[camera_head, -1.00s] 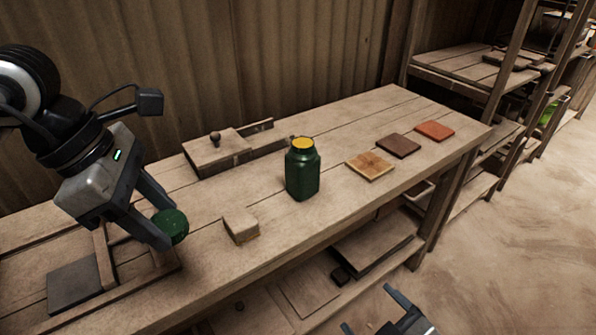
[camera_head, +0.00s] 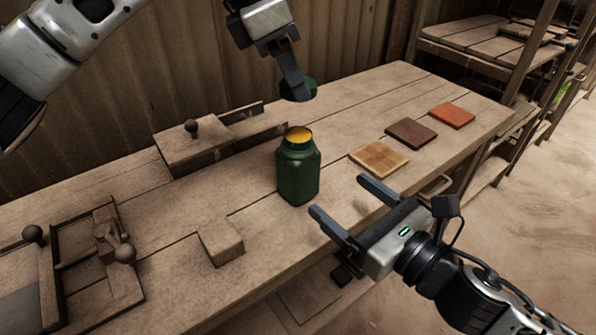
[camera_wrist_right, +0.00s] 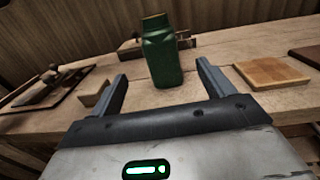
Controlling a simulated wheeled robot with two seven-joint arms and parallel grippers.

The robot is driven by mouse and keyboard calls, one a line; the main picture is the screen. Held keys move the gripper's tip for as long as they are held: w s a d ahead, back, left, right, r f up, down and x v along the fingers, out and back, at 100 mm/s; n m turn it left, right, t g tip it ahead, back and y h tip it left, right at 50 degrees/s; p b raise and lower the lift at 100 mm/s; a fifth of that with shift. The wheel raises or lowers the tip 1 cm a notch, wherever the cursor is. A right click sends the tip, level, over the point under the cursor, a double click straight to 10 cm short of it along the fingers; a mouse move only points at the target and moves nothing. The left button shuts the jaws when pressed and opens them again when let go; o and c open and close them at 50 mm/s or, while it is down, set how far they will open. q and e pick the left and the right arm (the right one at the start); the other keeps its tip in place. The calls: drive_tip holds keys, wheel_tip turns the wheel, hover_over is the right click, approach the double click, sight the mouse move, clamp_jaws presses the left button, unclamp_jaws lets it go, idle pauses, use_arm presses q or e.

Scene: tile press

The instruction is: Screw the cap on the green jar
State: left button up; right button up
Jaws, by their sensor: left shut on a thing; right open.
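The green jar (camera_head: 298,172) stands upright and uncapped on the workbench, with a yellow-orange top showing at its mouth. It also shows in the right wrist view (camera_wrist_right: 161,55). The green cap (camera_head: 300,92) is held in the air above and behind the jar, apart from it. My left gripper (camera_head: 292,88) is shut on the cap; its fingers partly cover it. My right gripper (camera_head: 345,212) is open and empty at the bench's front edge, its fingers pointing toward the jar. In the right wrist view the jar stands beyond and between the two open fingers (camera_wrist_right: 162,88).
A small wooden block (camera_head: 221,241) lies left of the jar. Tan (camera_head: 379,157), brown (camera_head: 411,133) and orange (camera_head: 452,115) tiles lie to the right. A wooden box with a knob (camera_head: 190,150) stands behind; a wooden press frame (camera_head: 100,255) is at left.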

drive_tip(key=shift+w, duration=0.15)
drive_tip(key=x, duration=1.2)
drive_tip(key=c, duration=1.5)
use_arm(q)
hover_over(300, 135)
drive_tip(key=a, duration=0.1)
drive_tip(key=shift+a+f, duration=0.1)
drive_tip(key=shift+f, duration=2.4)
use_arm(e)
drive_tip(key=shift+f, duration=0.1)
use_arm(q)
drive_tip(key=shift+f, duration=0.9)
drive_tip(key=shift+s+f, duration=0.1)
drive_tip(key=shift+f, duration=0.45)
